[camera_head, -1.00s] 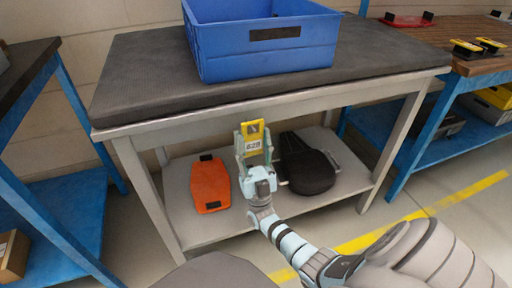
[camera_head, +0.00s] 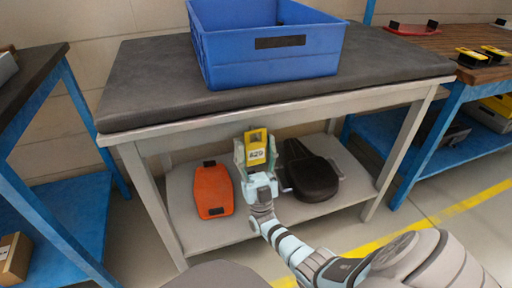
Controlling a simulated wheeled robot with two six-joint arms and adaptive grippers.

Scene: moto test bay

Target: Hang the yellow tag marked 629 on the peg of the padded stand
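The yellow tag (camera_head: 256,147), with a white label that seems to read 629, is held upright between the fingers of my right gripper (camera_head: 256,158). The gripper is shut on it, in front of the grey table's front edge and above the lower shelf. My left gripper is not in view. I cannot make out a padded stand with a peg; the black padded piece (camera_head: 311,178) on the lower shelf shows no clear peg.
A blue crate (camera_head: 268,66) stands on the dark-topped table (camera_head: 150,85). An orange piece (camera_head: 212,190) lies on the lower shelf (camera_head: 237,234). Blue-framed benches stand left (camera_head: 75,205) and right (camera_head: 455,92). A cardboard box (camera_head: 14,259) sits at lower left.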

